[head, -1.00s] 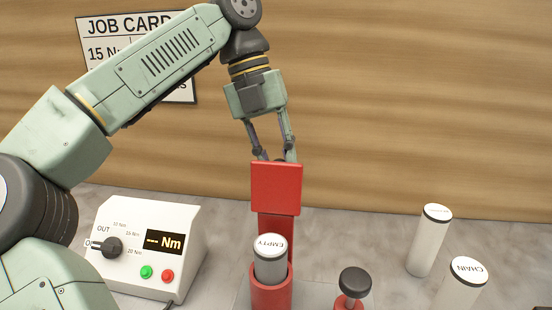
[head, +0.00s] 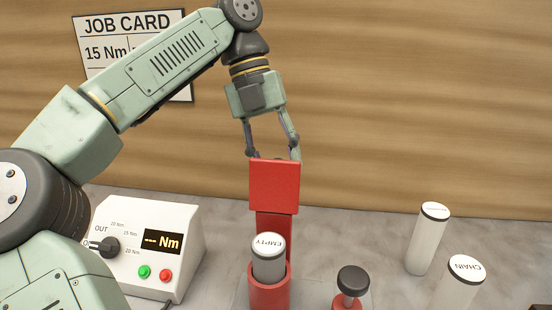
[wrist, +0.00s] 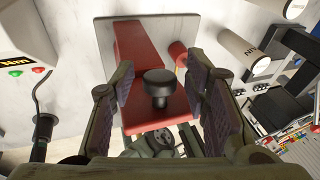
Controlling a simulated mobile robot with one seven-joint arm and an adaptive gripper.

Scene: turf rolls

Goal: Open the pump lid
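The red pump (head: 274,228) stands at the middle of the bench, with a white cartridge marked EMPTY (head: 268,262) upright in its red cup. Its square red lid (head: 274,187) stands raised above and behind the cartridge, its plain face towards the head camera. In the wrist view, a black knob (wrist: 158,83) sticks out from the lid (wrist: 142,117). My gripper (head: 273,156) is behind the lid's top edge, its tips partly hidden there. In the wrist view, its fingers (wrist: 160,75) are apart on either side of the knob, with gaps showing.
A white box (head: 150,245) with a dial, display and buttons stands at left. A black-topped red plunger (head: 352,281) is right of the pump. Two white cartridges, one marked CHAIN (head: 462,285), the other (head: 428,240) unreadable, stand farther right. A wooden wall is close behind.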

